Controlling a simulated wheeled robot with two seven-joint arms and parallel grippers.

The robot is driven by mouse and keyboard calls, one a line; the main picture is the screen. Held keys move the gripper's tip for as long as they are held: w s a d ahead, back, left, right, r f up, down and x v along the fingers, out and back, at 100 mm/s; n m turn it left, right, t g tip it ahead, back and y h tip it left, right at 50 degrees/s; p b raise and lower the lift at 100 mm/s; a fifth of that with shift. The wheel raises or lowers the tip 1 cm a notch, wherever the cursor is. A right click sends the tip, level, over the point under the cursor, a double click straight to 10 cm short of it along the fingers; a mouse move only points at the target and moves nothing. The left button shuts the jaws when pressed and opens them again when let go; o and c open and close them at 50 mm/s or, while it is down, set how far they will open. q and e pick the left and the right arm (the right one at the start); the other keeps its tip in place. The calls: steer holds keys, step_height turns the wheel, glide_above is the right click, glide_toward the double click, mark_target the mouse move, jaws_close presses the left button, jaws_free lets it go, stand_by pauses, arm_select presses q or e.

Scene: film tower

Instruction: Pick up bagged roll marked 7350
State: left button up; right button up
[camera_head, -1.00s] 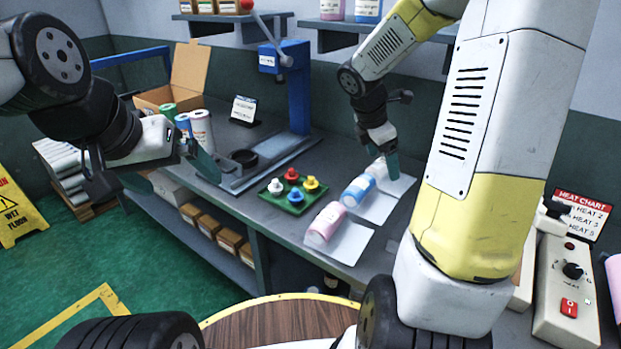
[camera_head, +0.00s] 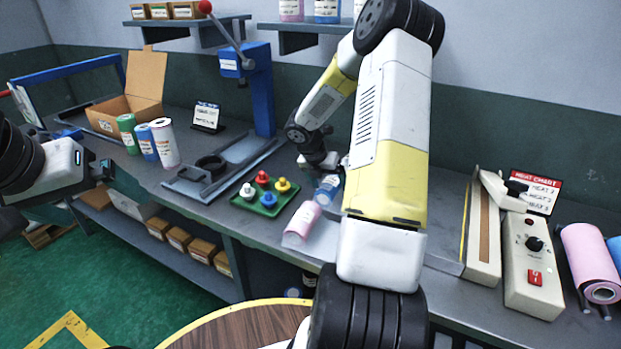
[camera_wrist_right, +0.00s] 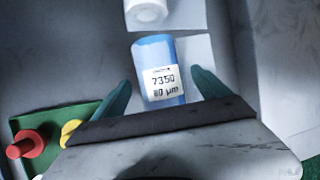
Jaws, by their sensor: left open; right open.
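The bagged roll marked 7350 (camera_wrist_right: 158,62) is blue with a white label and lies on a pale sheet. In the right wrist view it lies between the two teal fingers of my right gripper (camera_wrist_right: 163,88), which is open and not closed on it. In the head view the blue roll (camera_head: 327,190) is partly hidden by my right arm, with my right gripper (camera_head: 328,172) just over it. A pink bagged roll (camera_head: 303,219) lies nearer the bench front. A white roll (camera_wrist_right: 147,12) lies beyond the blue one. My left gripper (camera_head: 103,168) is open and empty at the left.
A green tray (camera_head: 244,203) with coloured knobs sits just left of the rolls. A blue press (camera_head: 262,90), several upright rolls (camera_head: 164,142) and an open carton (camera_head: 133,102) stand further left. A heat control box (camera_head: 530,265) and sealer (camera_head: 484,235) are at the right.

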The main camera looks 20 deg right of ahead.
steer(key=shift+d+f, duration=0.15)
steer(key=shift+f, duration=0.1)
steer(key=shift+f, duration=0.25)
stand_by(0.4)
steer(key=c, duration=1.8)
steer(key=shift+r, duration=0.15)
